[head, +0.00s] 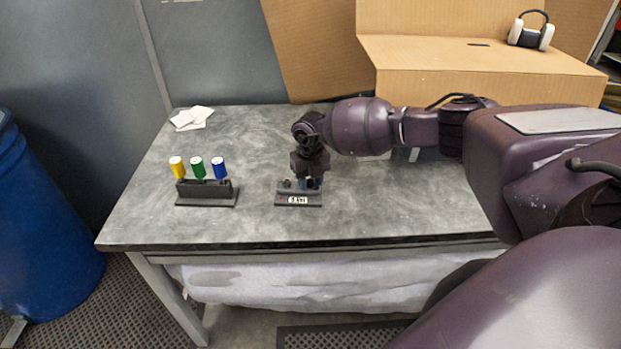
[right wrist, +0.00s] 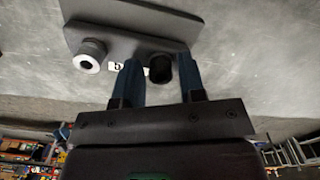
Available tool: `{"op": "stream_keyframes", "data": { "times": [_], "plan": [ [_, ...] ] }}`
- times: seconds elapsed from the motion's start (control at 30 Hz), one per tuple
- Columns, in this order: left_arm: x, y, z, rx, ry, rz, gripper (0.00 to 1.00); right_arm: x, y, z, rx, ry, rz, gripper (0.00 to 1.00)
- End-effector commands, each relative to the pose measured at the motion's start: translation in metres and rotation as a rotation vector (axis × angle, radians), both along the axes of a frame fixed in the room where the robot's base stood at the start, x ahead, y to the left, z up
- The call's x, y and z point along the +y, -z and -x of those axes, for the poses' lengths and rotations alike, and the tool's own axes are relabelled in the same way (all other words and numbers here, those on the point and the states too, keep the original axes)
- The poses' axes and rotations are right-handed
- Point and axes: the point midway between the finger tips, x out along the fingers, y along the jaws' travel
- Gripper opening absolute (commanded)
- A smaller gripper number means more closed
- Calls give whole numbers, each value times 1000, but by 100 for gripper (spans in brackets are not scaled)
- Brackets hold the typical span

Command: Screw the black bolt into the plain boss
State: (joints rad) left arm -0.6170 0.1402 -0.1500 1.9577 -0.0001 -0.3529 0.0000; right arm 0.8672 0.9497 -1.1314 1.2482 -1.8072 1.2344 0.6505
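A dark fixture block (head: 285,201) with a white label stands on the table, and it also shows in the right wrist view (right wrist: 110,15). My right gripper (head: 311,183) points down over its right side. In the right wrist view the two blue fingers (right wrist: 160,80) stand apart, either side of a black cylinder (right wrist: 160,68), apparently the black bolt, with narrow gaps beside it. How deep it sits, and whatever is under it, is hidden. A boss (right wrist: 89,55) with a pale round end stands beside it, outside the fingers; whether it is the plain one I cannot tell. My left gripper is out of view.
A dark rack (head: 207,198) holding yellow (head: 177,167), green (head: 198,167) and blue (head: 220,168) capped pieces stands left on the grey table (head: 255,145). White papers (head: 192,118) lie at the back left. Cardboard boxes (head: 480,55) stand behind. The table between rack and block is clear.

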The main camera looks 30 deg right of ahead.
Motion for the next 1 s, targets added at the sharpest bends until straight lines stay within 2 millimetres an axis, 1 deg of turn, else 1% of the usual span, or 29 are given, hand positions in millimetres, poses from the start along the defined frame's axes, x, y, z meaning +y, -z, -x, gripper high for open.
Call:
{"op": "stream_keyframes", "data": {
  "times": [0.03,0.07,0.1,0.47,0.57,0.6,0.7,0.77,0.9,1.0],
  "plan": [
    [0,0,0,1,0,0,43,0,0,0,0,0,0,45],
    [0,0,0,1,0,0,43,0,0,0,0,-1,0,49],
    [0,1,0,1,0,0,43,0,0,0,0,-1,0,52],
    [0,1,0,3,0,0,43,0,0,0,-1,-1,1,52],
    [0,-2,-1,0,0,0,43,0,0,0,-1,-1,1,52],
    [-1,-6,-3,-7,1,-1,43,0,0,0,-1,-1,1,52],
    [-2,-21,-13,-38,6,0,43,-1,-22,-2,-6,-2,1,52],
    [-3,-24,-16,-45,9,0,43,-1,-34,-1,-5,-2,2,52],
    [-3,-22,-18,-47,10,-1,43,-1,-61,-1,-5,-2,1,52],
    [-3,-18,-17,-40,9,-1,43,-1,-78,-1,-3,-1,2,52]
  ]
}}
